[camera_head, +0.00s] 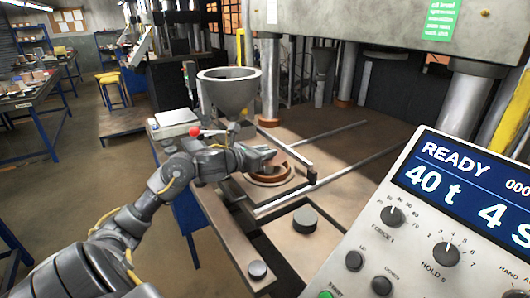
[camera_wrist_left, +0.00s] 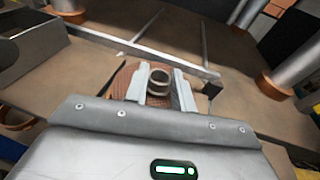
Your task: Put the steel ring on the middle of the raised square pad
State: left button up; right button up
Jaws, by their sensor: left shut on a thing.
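My left gripper (camera_head: 268,156) is over the press bed in the head view. In the left wrist view its fingers (camera_wrist_left: 160,88) are shut on a small steel ring (camera_wrist_left: 158,76), one finger on each side. The ring's open top shows. Behind and below the fingers is a reddish-brown textured disc (camera_wrist_left: 120,82); I cannot tell whether the ring touches it. I cannot clearly make out the raised square pad. My right gripper is not in view.
A grey funnel (camera_head: 229,88) stands just behind my left arm. Metal rails (camera_head: 335,173) run along the bed, and steel columns (camera_head: 270,80) rise behind. A control panel (camera_head: 440,215) fills the lower right. A black knob (camera_head: 305,219) sits on the front bed.

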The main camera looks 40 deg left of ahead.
pick_arm(q)
jog(key=shift+f+b, duration=0.3)
jog(key=shift+b, duration=0.05)
dwell(0.4)
jog(key=o, duration=1)
jog(key=shift+s, duration=0.3)
jog(key=b+v, duration=0.3)
jog(key=v, duration=0.5)
jog(key=shift+s, duration=0.2)
jog(key=shift+v, duration=0.95)
jog(key=shift+w+r, duration=0.1)
